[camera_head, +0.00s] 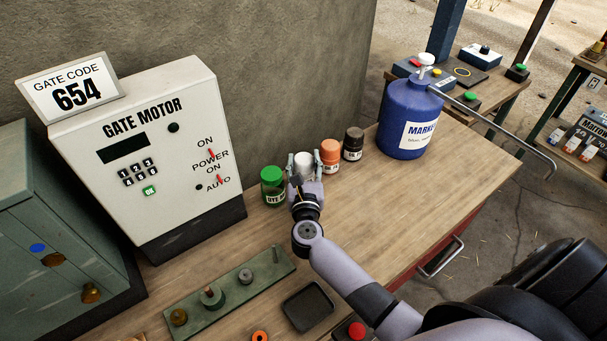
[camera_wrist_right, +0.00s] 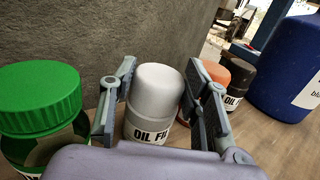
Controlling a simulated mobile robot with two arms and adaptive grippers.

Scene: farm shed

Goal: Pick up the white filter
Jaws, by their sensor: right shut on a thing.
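The white filter (camera_head: 304,164) stands on the wooden bench between a green-capped jar and an orange-topped one. In the right wrist view the white filter (camera_wrist_right: 157,102) is upright, with "OIL FI" readable on its label. My right gripper (camera_head: 304,168) has one finger on each side of it and is shut on it. In the wrist view the right gripper's (camera_wrist_right: 158,105) fingers flank the filter, and its lower part is hidden by the gripper body. My left gripper is not in view.
The green-capped jar (camera_head: 272,186) stands close on the left. An orange-topped filter (camera_head: 330,155) and a dark one (camera_head: 353,143) stand on the right, then a blue jug (camera_head: 407,120). The gate motor box (camera_head: 145,155) is further left. A black tray (camera_head: 308,306) lies in front.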

